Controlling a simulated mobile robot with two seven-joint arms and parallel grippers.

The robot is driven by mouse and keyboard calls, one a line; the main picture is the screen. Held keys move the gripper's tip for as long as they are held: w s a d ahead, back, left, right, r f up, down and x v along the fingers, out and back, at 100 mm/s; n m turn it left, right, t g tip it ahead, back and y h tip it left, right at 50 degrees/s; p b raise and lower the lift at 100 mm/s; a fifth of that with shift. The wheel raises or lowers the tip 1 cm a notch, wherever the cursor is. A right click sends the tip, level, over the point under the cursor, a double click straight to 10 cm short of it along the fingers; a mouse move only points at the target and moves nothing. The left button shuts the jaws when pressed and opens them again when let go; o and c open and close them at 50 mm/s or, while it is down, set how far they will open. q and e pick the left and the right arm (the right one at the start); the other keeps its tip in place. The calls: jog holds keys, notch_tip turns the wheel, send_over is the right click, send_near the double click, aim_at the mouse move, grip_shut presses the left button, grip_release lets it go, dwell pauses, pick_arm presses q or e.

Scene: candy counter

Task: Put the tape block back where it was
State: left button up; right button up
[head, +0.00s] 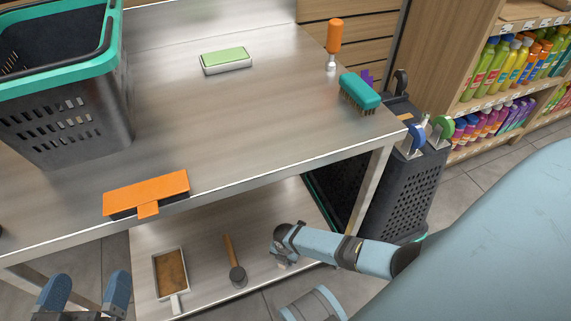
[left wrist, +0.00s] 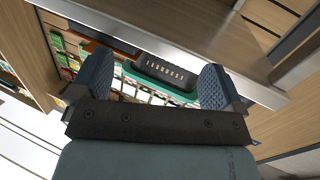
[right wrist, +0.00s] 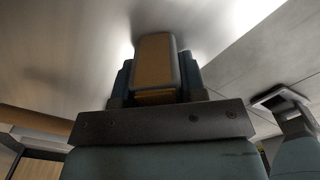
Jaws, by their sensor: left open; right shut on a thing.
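My right gripper (right wrist: 157,78) is shut on a tan, rounded block in the right wrist view, which I take to be the tape block (right wrist: 153,62). A finger shows on each side of it. A bare metal surface fills the background close beyond it; I cannot tell whether they touch. In the head view my right arm reaches down in front of the lower shelf, and the held block cannot be made out. My left gripper (head: 87,293) is open and empty at the lower left of the head view. Its spread fingers also show in the left wrist view (left wrist: 158,85).
The metal counter (head: 270,115) holds a black basket (head: 85,120), an orange-topped tool (head: 148,190), a green-topped block (head: 226,58), an orange-handled tool (head: 335,36) and a teal brush (head: 360,91). A brown-filled pan (head: 171,273) and wooden-handled tool (head: 233,260) lie on the lower shelf. The counter's middle is clear.

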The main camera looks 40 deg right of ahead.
jog(key=o, duration=0.9)
pick_arm(q)
jog(key=shift+r, duration=0.1)
pick_arm(e)
jog(key=shift+r, duration=0.2)
notch_tip(320, 180, up, 5)
jog(key=p, duration=0.3)
jog(key=shift+f, duration=0.2)
pick_arm(q)
notch_tip(320, 180, up, 7)
jog(key=s+n+t+p, duration=0.1)
jog(key=t+p, duration=0.1)
jog(key=p, duration=0.1)
jog(key=shift+n, duration=0.4)
pick_arm(e)
notch_tip(320, 180, up, 7)
jog(key=shift+r, duration=0.15)
